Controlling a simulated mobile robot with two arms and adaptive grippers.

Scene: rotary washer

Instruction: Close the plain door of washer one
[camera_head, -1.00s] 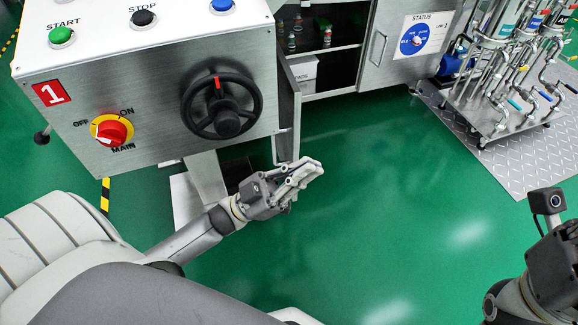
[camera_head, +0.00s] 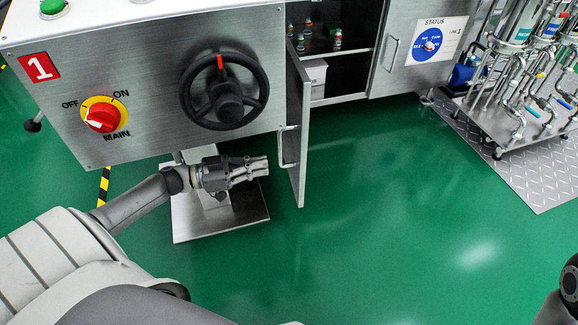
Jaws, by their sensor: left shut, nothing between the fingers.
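The plain door (camera_head: 297,155) stands open, swung out toward me from the cabinet and seen nearly edge-on. Its bar handle (camera_head: 286,147) is on the left-facing side. The panel of washer one (camera_head: 150,95) carries a red "1" sign and stands left of the door. My left gripper (camera_head: 267,166) is shut and empty. Its fingers point right, below the panel, and in the picture their tips end a little left of the door and its handle. I see no contact. Only a dark part of my right arm shows at the lower right; its gripper is out of frame.
A black handwheel (camera_head: 225,92) and a red main switch (camera_head: 103,115) stick out of the panel. A second door (camera_head: 415,65) with a STATUS label is closed. Shelves (camera_head: 330,57) hold small items. A pipe rack (camera_head: 520,110) stands right. Green floor is clear in front.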

